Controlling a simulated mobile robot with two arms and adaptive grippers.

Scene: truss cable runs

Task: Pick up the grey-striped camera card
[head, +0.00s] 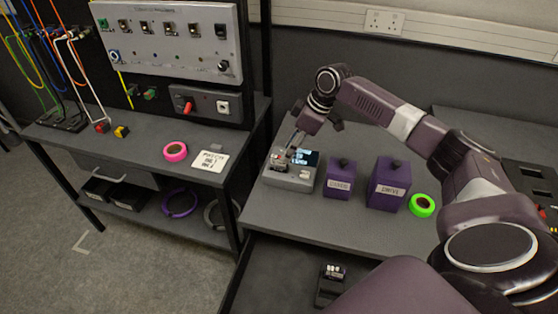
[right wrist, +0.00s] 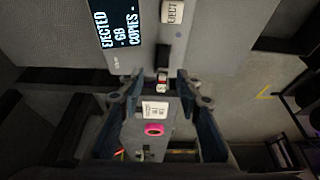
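A grey card reader (head: 290,178) with a lit screen stands at the left of the right-hand bench. In the right wrist view its screen (right wrist: 118,28) reads "EJECTED", beside a label "EJECT". A small card (right wrist: 162,84) with white and red on it shows at the reader's dark slot (right wrist: 163,58); its stripe colour is too small to tell. My right gripper (right wrist: 158,92) is open, its fingers spread on either side of the card and apart from it. In the head view the right gripper (head: 297,138) is over the reader. My left gripper is out of view.
Two purple boxes (head: 340,181) (head: 387,188) and a green tape roll (head: 422,205) stand right of the reader. A small holder (head: 331,283) with light pieces sits lower in front. The left bench holds pink tape (head: 175,152) and a white sign (head: 210,161).

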